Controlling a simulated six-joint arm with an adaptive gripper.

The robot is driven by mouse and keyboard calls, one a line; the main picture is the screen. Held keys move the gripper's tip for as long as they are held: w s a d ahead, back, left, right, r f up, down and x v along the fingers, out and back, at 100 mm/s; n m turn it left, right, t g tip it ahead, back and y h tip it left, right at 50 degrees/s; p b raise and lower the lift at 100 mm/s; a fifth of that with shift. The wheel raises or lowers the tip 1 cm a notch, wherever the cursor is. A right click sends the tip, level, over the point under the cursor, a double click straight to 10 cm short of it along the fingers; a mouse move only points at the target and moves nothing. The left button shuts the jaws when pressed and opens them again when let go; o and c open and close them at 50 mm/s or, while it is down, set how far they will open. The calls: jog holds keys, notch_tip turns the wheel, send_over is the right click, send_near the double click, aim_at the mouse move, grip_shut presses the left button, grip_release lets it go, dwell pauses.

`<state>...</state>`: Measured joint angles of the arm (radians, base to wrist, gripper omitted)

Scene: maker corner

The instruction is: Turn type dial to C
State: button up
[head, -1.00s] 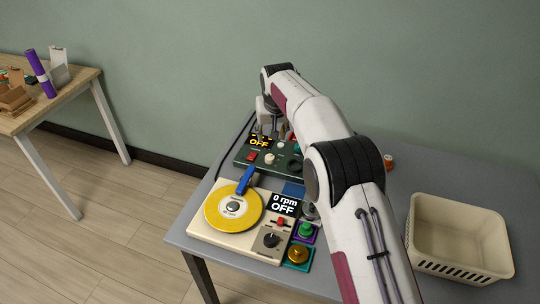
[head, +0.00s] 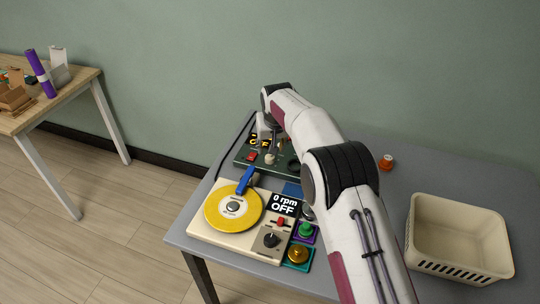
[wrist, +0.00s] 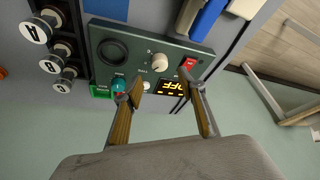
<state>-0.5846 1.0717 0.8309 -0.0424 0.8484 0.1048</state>
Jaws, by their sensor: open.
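The dark green control unit (wrist: 205,48) fills the upper middle of the wrist view; it also shows in the head view (head: 240,157). A small cream knob (wrist: 160,62) on its face appears to be the type dial; its lettering is too small to read. In the head view the same knob (head: 269,159) sits in front of the gripper. My gripper (wrist: 165,90) is open and empty, its two brown-padded fingers apart below the cream knob in the wrist view. They overlap the unit's lit display (wrist: 172,86), which reads OFF, and the area beside the teal knob (wrist: 118,84).
Several black, silver-faced lettered cylinders (wrist: 35,30) stand beside the unit. A cream turntable unit (head: 210,231) with a yellow disc sits in front.

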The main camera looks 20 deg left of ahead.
aim_at(270, 157)
jog(key=shift+x, duration=3.55)
jog(key=c, duration=1.1)
